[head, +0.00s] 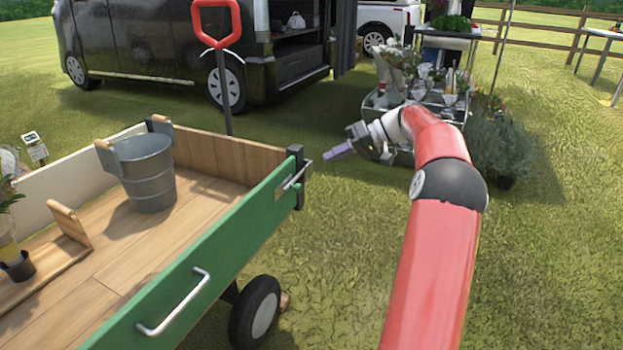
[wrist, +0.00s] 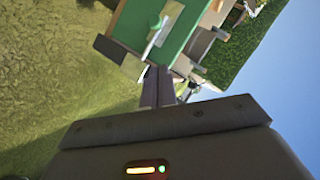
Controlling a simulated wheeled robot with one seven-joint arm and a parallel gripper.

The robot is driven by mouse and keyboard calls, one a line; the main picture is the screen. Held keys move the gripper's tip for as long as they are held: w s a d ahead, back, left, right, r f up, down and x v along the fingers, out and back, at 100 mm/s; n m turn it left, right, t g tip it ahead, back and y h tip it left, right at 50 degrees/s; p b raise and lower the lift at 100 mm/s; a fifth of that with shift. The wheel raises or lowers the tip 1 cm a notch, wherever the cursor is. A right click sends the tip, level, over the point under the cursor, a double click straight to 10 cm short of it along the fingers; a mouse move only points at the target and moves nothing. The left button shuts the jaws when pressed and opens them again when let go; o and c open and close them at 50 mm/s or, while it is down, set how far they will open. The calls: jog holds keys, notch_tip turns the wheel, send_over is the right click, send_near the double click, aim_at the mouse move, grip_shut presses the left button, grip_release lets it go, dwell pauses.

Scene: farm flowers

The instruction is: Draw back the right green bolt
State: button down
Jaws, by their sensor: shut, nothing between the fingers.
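The right green bolt (head: 296,175) is a silver bar at the right end of the green side board (head: 235,235) of the wooden cart. In the wrist view the bolt (wrist: 158,33) shows as a pale bar on the green board (wrist: 183,20). My gripper (head: 330,154) is shut and empty, just to the right of the bolt in the head view. In the wrist view its dark closed fingers (wrist: 158,75) point toward the lower end of the bolt. I cannot tell whether they touch it.
The cart holds a metal bucket (head: 149,172) and a wooden caddy (head: 70,224). A silver handle (head: 175,303) is on the green board. A red-handled tool (head: 217,30) stands behind the cart. A flower stand (head: 425,80) is beyond my arm. Open grass lies right of the cart.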

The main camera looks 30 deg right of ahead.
aim_at(292, 185)
jog(key=a+f, duration=0.1)
jog(key=a, duration=0.1)
jog(key=a+f, duration=0.2)
jog(key=w+a+f+b, duration=0.1)
jog(key=a+f, duration=0.1)
jog(key=shift+a+f, duration=0.15)
jog(key=shift+a, duration=0.05)
jog(key=s+a+b, duration=0.2)
jog(key=a+b, duration=0.1)
jog(key=shift+s, duration=0.3)
jog(key=shift+a, duration=0.1)
